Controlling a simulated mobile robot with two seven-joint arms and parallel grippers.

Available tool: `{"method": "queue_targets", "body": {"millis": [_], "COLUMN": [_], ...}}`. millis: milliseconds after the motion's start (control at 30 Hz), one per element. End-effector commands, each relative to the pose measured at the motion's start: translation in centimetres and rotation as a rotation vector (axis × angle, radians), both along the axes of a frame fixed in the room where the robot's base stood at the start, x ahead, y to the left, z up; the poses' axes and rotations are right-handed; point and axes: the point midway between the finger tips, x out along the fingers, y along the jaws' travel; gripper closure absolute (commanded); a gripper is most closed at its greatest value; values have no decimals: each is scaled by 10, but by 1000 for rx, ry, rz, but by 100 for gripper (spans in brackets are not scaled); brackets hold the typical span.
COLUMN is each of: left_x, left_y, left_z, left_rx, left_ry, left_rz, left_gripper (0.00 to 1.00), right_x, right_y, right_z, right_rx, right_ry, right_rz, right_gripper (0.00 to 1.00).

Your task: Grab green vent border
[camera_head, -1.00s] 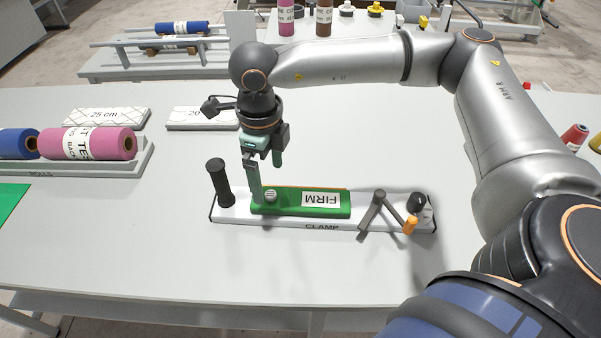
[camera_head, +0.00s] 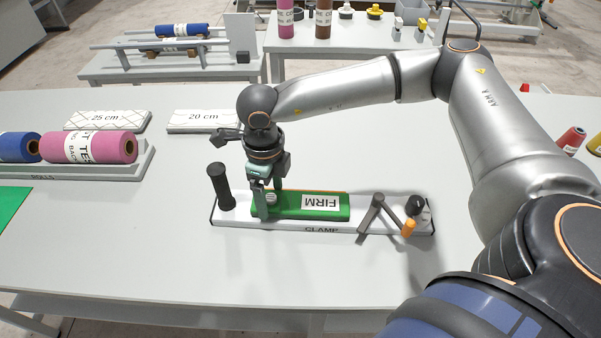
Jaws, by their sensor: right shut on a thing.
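The green bar (camera_head: 285,206) with a white FIRM label, upside down in the view, lies on the white board (camera_head: 290,225) marked CLAMP. This bar is the raised green piece in view; nothing on it reads as a vent. A small round light knob (camera_head: 271,198) shows near its left end. My right gripper (camera_head: 268,203) has come down on that left end, its fingers on the near and far sides, shut on the bar and partly hiding the knob. The bar still rests on the board. My left gripper is not in view.
Pink and blue rolls (camera_head: 87,146) lie at left. A flat green sheet (camera_head: 12,203) lies at the left edge.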

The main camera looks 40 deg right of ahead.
Motion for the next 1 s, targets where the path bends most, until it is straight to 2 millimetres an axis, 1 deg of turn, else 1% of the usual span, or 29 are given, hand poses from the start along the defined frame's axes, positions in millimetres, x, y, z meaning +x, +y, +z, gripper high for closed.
{"method": "queue_targets", "body": {"millis": [33, 300, 367, 600, 733, 867, 933, 1000], "left_x": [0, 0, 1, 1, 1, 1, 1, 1], "left_y": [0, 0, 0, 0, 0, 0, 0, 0], "left_z": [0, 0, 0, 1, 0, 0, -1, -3], "left_rx": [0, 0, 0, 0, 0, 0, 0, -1], "left_ry": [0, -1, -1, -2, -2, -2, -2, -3], "left_rz": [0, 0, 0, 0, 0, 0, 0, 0], "left_gripper": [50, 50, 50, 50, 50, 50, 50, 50], "right_x": [0, 0, 0, 0, 1, 1, 1, -9], "right_y": [0, 0, 0, 0, 0, 0, 1, 7], "right_z": [0, 0, 0, 1, 7, 21, 33, 44], "right_rx": [0, 1, 1, 0, 0, 2, 2, 3], "right_ry": [0, -1, -1, -1, -2, -4, -5, -4], "right_rz": [0, 0, 0, 0, -1, 0, 1, 6], "right_gripper": [38, 69, 74, 75, 75, 75, 75, 75]}}
